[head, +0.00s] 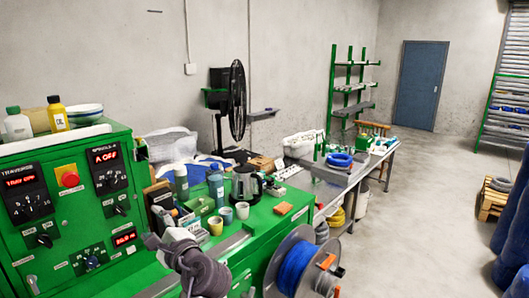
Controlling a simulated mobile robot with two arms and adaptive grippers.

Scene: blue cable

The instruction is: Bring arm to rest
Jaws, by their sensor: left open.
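My left gripper (158,243) shows low in the picture, at the end of my dark-sleeved arm with a white section. It is open, and I see nothing held in it. It appears in front of the green machine's lower top; the exact gap to the machine cannot be told. A reel of blue cable (295,266) stands to the right of my arm, apart from it in the picture. My right gripper is not in view.
The green control cabinet (68,153) with dials and a red button stands at left. A bench (335,188) with a blue coil (339,160) lies beyond.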

